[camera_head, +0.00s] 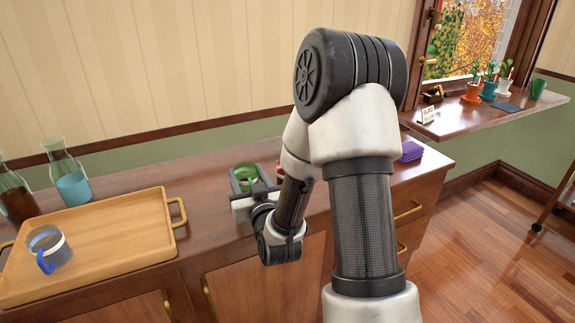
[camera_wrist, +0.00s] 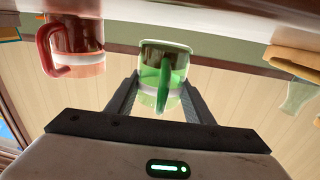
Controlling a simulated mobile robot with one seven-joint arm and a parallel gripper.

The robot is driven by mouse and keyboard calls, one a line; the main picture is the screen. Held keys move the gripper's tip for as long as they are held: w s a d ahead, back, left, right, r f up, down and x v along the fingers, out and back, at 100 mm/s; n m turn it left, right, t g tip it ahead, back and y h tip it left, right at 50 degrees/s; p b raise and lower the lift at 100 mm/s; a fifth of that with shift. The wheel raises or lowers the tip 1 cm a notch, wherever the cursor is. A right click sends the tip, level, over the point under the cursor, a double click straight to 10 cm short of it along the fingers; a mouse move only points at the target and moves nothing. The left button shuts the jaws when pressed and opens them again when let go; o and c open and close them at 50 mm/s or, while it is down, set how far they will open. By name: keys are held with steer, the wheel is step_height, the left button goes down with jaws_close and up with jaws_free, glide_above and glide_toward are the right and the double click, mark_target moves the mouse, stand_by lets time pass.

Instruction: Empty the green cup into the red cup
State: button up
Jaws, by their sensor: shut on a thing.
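The green cup (camera_head: 246,173) is clear with green parts, above the dark wooden counter in the head view. My gripper (camera_head: 245,185) is shut on it, a finger on each side. In the wrist view, which looks upside down, the green cup (camera_wrist: 165,75) sits between the fingers with its handle toward the camera. It looks roughly upright, with green showing inside. I cannot tell whether its base touches the counter. The red cup (camera_wrist: 82,45) stands apart to the left in the wrist view, handle outward. In the head view my arm hides most of the red cup (camera_head: 280,169).
A wooden tray (camera_head: 110,268) with brass handles is at the left of the counter, holding a clear mug with a blue handle (camera_head: 50,249). Two bottles (camera_head: 70,178) stand behind it. A purple stack (camera_head: 411,151) lies right of my arm. Potted plants line the windowsill.

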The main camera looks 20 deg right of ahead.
steer(key=shift+m, duration=0.8)
steer(key=w+r, duration=0.1)
steer(key=d+r, duration=0.1)
steer(key=w+r, duration=0.1)
steer(key=shift+w+d, duration=0.25)
steer(key=shift+w, duration=0.1)
steer(key=shift+w+d+r, duration=0.2)
steer(key=shift+w, duration=0.05)
steer(key=shift+s+d+r+m+p, duration=0.25)
steer(key=shift+s+d+m+p, duration=0.35)
steer(key=shift+m+p, duration=0.4)
steer(key=shift+s+d+r+m+p, duration=0.25)
steer(key=shift+s+d+m+p, duration=0.4)
steer(key=shift+m+p, duration=0.3)
steer(key=shift+s+d+r+m+p, duration=0.25)
steer(key=shift+s+d+m+p, duration=0.35)
steer(key=shift+m+p, duration=0.4)
steer(key=shift+s+d+p, duration=0.1)
steer(key=shift+p, duration=0.2)
steer(key=shift+d+r+m+p, duration=0.2)
steer(key=shift+r+m+p, duration=0.1)
steer(key=shift+m+p, duration=0.6)
steer(key=shift+d+r+m+p, duration=0.25)
steer(key=shift+m+p, duration=0.4)
steer(key=shift+p, duration=0.45)
steer(key=shift+w+r+m+p, duration=0.15)
steer(key=shift+w+m+p, duration=0.35)
steer(key=shift+w, duration=0.4)
